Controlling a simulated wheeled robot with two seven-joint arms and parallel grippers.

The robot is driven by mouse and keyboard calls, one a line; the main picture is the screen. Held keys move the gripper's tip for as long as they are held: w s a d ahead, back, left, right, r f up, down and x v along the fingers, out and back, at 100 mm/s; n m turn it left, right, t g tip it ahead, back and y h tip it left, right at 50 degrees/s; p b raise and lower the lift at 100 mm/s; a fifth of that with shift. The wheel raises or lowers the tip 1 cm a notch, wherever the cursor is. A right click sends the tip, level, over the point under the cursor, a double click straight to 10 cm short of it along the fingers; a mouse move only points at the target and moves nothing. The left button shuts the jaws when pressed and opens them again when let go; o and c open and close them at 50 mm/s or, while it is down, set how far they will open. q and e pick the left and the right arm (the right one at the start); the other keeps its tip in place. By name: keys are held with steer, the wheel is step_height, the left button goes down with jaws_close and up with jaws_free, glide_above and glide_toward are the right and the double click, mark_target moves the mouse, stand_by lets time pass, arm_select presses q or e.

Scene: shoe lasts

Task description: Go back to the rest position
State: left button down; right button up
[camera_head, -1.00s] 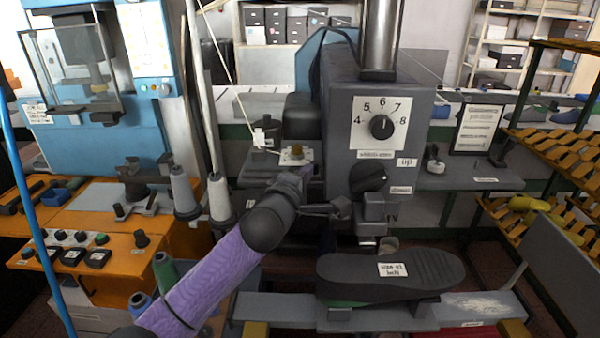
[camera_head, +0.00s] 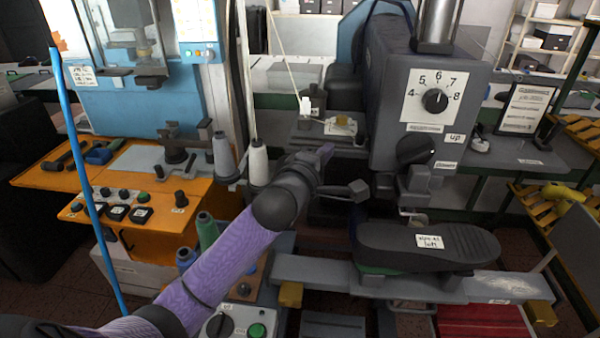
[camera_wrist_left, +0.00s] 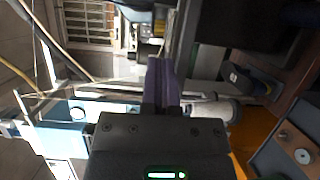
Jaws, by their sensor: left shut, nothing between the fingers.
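My left arm comes in from the lower left with a purple sleeve-like link and a dark joint. My left gripper (camera_head: 325,153) is shut and empty, in front of the grey machine (camera_head: 385,100) with a numbered dial (camera_head: 435,101). In the left wrist view the closed dark purple fingers (camera_wrist_left: 162,82) show with nothing between them. A dark shoe sole (camera_head: 428,247) with a white label lies on the machine's lower support, right of and below the gripper, apart from it. My right gripper is not in view.
An orange bench (camera_head: 130,190) with buttons and tools stands at left, below a blue machine (camera_head: 150,105). Thread cones (camera_head: 259,165) stand between bench and arm. A control box (camera_head: 243,318) is at the bottom. A rack (camera_head: 570,135) stands at right.

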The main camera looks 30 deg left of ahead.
arm_select(q)
steer(key=s, duration=0.7)
steer(key=s+d+f+m+g, duration=0.3)
steer(key=s+f+m+g, duration=0.2)
steer(key=s+f+m, duration=0.25)
steer(key=s+d+f+m+g+h, duration=0.1)
steer(key=s+d+f+m+g, duration=0.3)
steer(key=s+f+m+g, duration=0.25)
steer(key=s+d+f+m+g, duration=0.3)
steer(key=s+f+m, duration=0.45)
steer(key=s, duration=0.25)
step_height(320, 180, down, 24)
steer(key=s+g+b, duration=0.2)
steer(key=s+b, duration=0.1)
steer(key=b, duration=0.4)
steer(key=s+a+f+b, duration=0.1)
steer(key=s+f+b, duration=0.1)
steer(key=s+f, duration=0.4)
steer(key=s+a+f+b, duration=0.2)
steer(key=s+f, duration=0.4)
steer(key=f, duration=0.3)
steer(key=shift+s+a+g+b, duration=0.25)
steer(key=shift+s+g+b, duration=0.1)
steer(key=shift+g, duration=0.1)
